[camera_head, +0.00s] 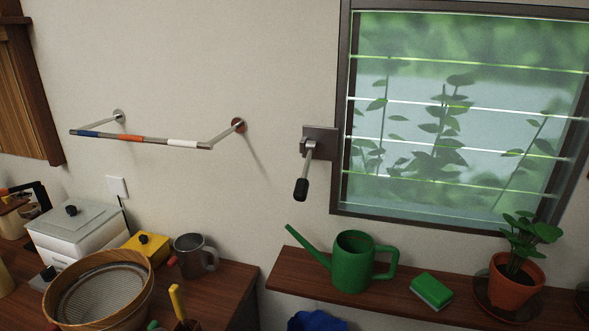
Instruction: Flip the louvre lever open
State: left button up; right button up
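The louvre lever (306,172) is on the wall just left of the window. It has a grey metal plate, a short metal arm and a black knob. The arm hangs down from the plate, tilted slightly to the left, with the knob at its lower end. The louvre window (440,120) has several glass slats in a dark frame, with green leaves showing through. The slats look flat, edge to edge. Neither of my grippers is in the head view.
Below the lever, a wooden shelf (387,293) holds a green watering can (352,262), a green sponge (432,290) and a potted plant (515,280). A rail (142,139) sticks out from the wall at left. A sieve (98,292) and mug (194,255) crowd the lower-left counter.

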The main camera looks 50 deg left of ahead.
aim_at(302, 186)
jog(key=u, duration=0.4)
jog(key=i+u, duration=0.1)
jog(key=u, duration=0.35)
jog(key=l+u, duration=0.1)
jog(key=u, duration=0.3)
jog(key=i+l+u, duration=0.1)
jog(key=u, duration=0.3)
jog(key=i+l+u, duration=0.2)
jog(key=k+l, duration=0.05)
jog(key=l, duration=0.05)
